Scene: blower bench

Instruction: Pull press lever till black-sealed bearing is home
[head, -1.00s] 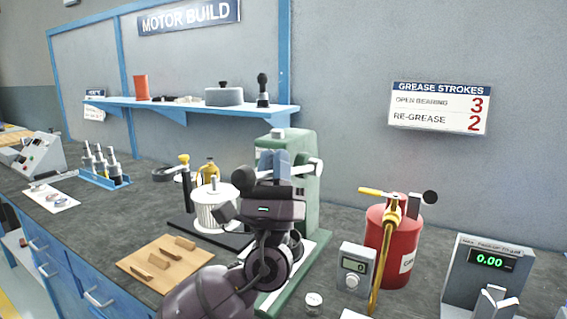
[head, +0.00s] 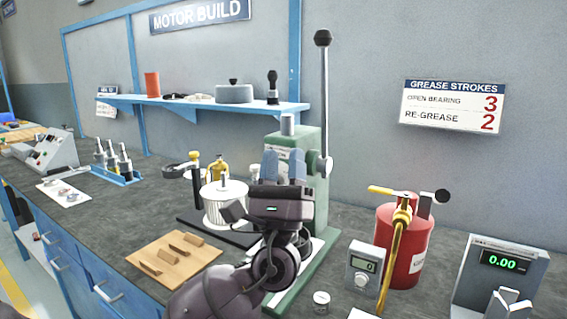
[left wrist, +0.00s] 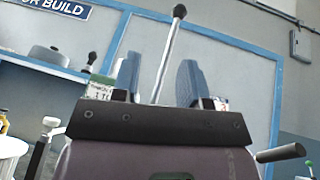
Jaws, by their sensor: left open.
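The green press (head: 318,205) stands on the bench behind my left gripper. Its lever (head: 326,100) points nearly straight up from the hub, with a black knob on top. My left gripper (head: 283,166) is open and empty, fingers up, in front of the press body and below the knob. In the left wrist view the lever (left wrist: 168,58) shows between the two blue fingers, beyond them and apart from them. The press ram and the black-sealed bearing are hidden behind my gripper and arm or cannot be made out. My right gripper is not in view.
A white finned motor part (head: 224,206) stands left of the press, by a wooden board (head: 174,262). A red grease canister (head: 405,245), a small grey meter (head: 363,267) and a scale (head: 503,275) stand to the right. A blue shelf (head: 190,104) hangs behind.

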